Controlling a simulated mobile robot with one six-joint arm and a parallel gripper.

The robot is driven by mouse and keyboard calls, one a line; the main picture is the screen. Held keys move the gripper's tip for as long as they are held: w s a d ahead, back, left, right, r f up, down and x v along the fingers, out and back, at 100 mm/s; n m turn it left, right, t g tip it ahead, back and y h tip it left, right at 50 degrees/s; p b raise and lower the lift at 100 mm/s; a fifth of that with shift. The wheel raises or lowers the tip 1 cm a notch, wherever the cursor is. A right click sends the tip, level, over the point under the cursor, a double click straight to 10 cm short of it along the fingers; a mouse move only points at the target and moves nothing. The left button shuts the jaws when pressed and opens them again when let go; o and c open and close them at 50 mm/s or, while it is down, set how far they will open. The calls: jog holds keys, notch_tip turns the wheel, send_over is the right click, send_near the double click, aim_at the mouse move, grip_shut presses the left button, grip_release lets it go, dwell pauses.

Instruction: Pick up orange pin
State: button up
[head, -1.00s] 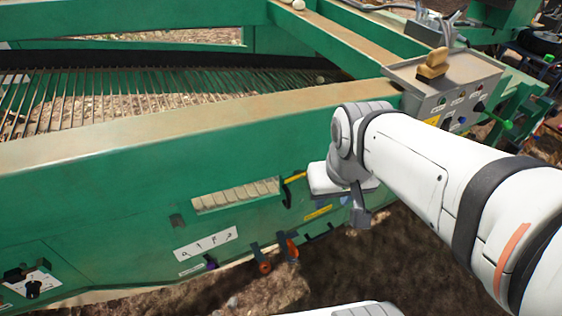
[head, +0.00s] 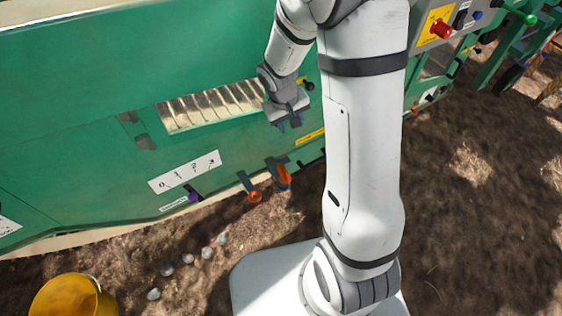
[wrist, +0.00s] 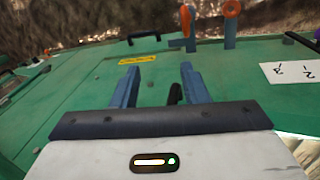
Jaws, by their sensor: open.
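Two orange parts sit at the lower edge of the green machine side in the head view: an upright orange piece (head: 285,176) and, left of it, an orange ring (head: 254,196) on a dark bracket. Which one is the pin is not clear. In the wrist view the orange piece (wrist: 186,20) and the ring (wrist: 232,9) stand at the top, beyond the fingers. My gripper (head: 290,122) is open and empty, above the orange parts and apart from them. Its two blue-grey fingers (wrist: 155,80) point toward the green panel.
A slatted opening (head: 212,106) lies left of my gripper, with a white number label (head: 185,172) below it. A yellow bucket (head: 72,297) and several pale round objects (head: 187,258) are on the soil. A red knob (head: 440,29) is upper right.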

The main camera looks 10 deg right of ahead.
jog(key=n+b, duration=0.2)
jog(key=b, duration=0.4)
send_over(283, 169)
jog(key=a, duration=0.1)
jog(key=s+a+f+x, duration=0.1)
jog(key=a+x, duration=0.1)
jog(key=x, duration=0.9)
jog(key=s+a+x, duration=0.2)
jog(key=x, duration=0.9)
jog(key=shift+g, duration=0.4)
jog(key=f+b, duration=0.1)
jog(key=f, duration=0.1)
jog(key=f+b, duration=0.1)
jog(key=f, duration=0.2)
jog(key=d+f+b, duration=0.1)
jog(key=f, duration=0.1)
jog(key=shift+w+d+f, duration=0.1)
jog(key=shift+w+f, duration=0.15)
jog(key=shift+f, duration=0.05)
grip_shut()
